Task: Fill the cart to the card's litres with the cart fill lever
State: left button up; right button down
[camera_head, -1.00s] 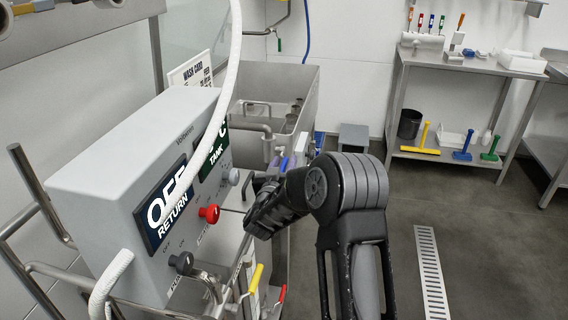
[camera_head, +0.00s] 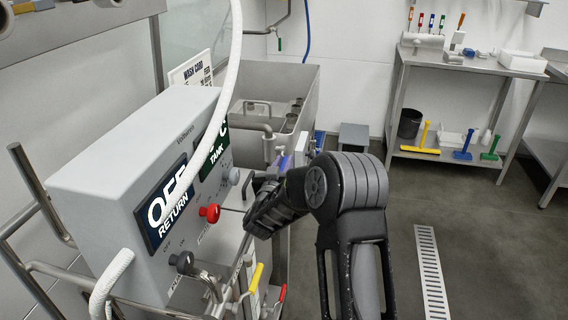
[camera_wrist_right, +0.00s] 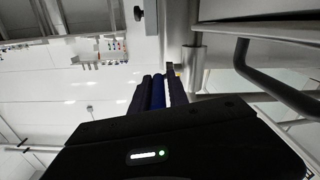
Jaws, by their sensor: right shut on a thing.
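My right gripper (camera_head: 278,172) is beside the right end of the grey control box, mostly hidden behind its own arm. In the right wrist view it is shut on a blue handle (camera_wrist_right: 158,92); a bit of blue shows in the head view (camera_head: 284,163). I cannot tell from its shape which lever this is. The wash card (camera_head: 197,70) stands behind the box; its litres are too small to read. The box's display (camera_head: 165,205) reads OFF above RETURN. A second display (camera_head: 212,150), marked TANK, is partly covered by a white hose. My left gripper is out of view.
The grey box (camera_head: 130,150) carries a red knob (camera_head: 210,213) and dark knobs. Yellow (camera_head: 257,278) and red (camera_head: 281,292) handles hang below. A steel tank (camera_head: 300,78) stands behind.

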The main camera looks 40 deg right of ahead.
jog(key=shift+s+d+r, duration=0.15)
jog(key=shift+s+d, duration=0.05)
jog(key=shift+d, duration=0.1)
dwell(0.6)
jog(key=r+g+y+p, duration=0.1)
jog(key=r+y+p, duration=0.1)
jog(key=p, duration=0.5)
jog(key=r+g+y+p, duration=0.1)
jog(key=g+p, duration=0.1)
jog(key=p, duration=0.6)
jog(key=shift+w+d+r+y+p, duration=0.2)
jog(key=shift+d+r+y+p, duration=0.1)
jog(key=shift+d+r+y, duration=0.1)
jog(key=shift+f+g+p, duration=0.25)
jog(key=shift+g+p, duration=0.05)
jog(key=shift+p, duration=0.1)
jog(key=shift+f, duration=0.1)
jog(key=c, duration=1.4)
grip_release()
jog(key=shift+o, duration=0.2)
jog(key=shift+w+a+f, duration=0.1)
